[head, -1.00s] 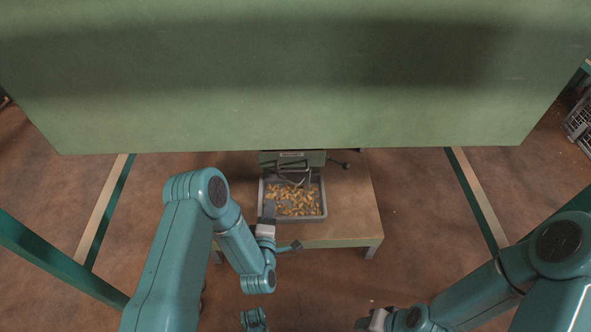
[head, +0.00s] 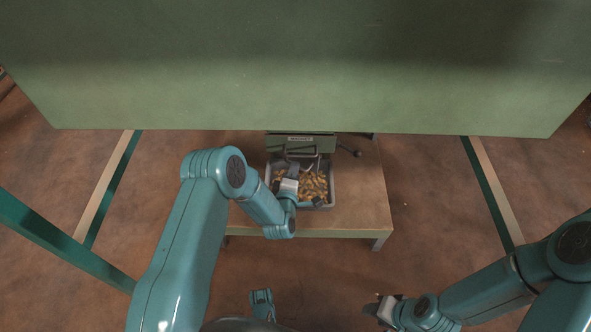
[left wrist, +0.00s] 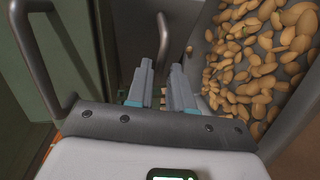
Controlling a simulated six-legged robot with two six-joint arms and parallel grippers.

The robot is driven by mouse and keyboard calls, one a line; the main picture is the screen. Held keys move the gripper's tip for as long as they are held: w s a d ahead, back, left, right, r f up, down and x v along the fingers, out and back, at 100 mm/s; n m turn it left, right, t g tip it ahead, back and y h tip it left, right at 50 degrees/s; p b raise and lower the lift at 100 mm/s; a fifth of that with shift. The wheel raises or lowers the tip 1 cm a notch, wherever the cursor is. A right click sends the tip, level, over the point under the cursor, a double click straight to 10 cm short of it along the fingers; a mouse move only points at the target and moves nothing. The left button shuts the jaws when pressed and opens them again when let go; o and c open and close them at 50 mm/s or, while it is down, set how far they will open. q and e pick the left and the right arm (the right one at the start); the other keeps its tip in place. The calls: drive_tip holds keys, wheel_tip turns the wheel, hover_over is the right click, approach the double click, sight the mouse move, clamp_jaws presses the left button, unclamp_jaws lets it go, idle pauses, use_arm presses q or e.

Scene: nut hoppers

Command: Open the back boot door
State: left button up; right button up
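The green boot (head: 300,145) with a small label plate hangs below the big hopper. The boot's front carries a grey bar handle (head: 318,163). My left gripper (head: 293,171) is at the boot, over the nut tray. In the left wrist view my left gripper (left wrist: 160,88) is open, its two fingers apart. One grey bar (left wrist: 163,45) rises just beyond the gap between the fingers; I cannot tell whether it is between them. A second, bent grey bar (left wrist: 40,70) is at the left. My right gripper (head: 374,308) is low at the right, away from the boot, its fingers unclear.
A grey tray (head: 331,190) of nuts stands under the boot on a wooden stand (head: 365,205). A thin lever with a dark knob (head: 350,151) sticks out right of the boot. The hopper's green wall (head: 300,70) fills the top. Floor is clear on both sides.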

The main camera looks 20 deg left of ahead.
use_arm(q)
drive_tip(key=shift+b+x, duration=0.35)
drive_tip(key=shift+x, duration=1.15)
clamp_jaws()
drive_tip(key=shift+s+a, duration=0.1)
drive_tip(key=shift+a, duration=0.1)
